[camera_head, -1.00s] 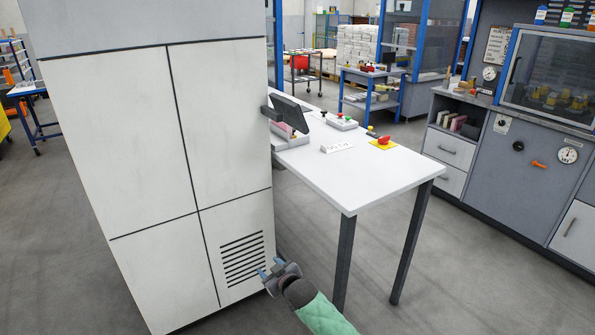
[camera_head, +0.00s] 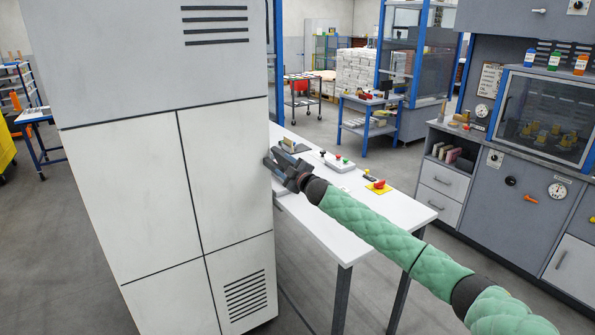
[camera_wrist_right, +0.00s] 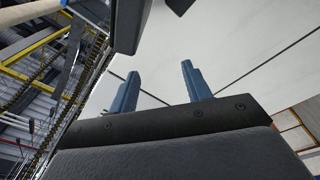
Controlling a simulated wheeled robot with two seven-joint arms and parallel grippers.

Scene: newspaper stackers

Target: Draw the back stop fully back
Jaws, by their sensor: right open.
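My right gripper (camera_head: 274,158) is raised at the edge of the tall white cabinet, above the near left end of the white table. In the right wrist view, its two blue fingers (camera_wrist_right: 160,78) stand apart with nothing between them. The back stop cannot be made out for certain. My gripper covers much of the table end where a dark tilted plate stood earlier. A dark bar (camera_wrist_right: 128,25) shows beyond the fingers in the right wrist view; I cannot tell what it belongs to. My left gripper is not in view.
The white cabinet (camera_head: 150,190) fills the left side, close to my gripper. The white table (camera_head: 375,218) carries a button box (camera_head: 340,165) and a red stop button on a yellow base (camera_head: 379,185). A grey workbench (camera_head: 515,215) stands at the right. Grey floor lies between.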

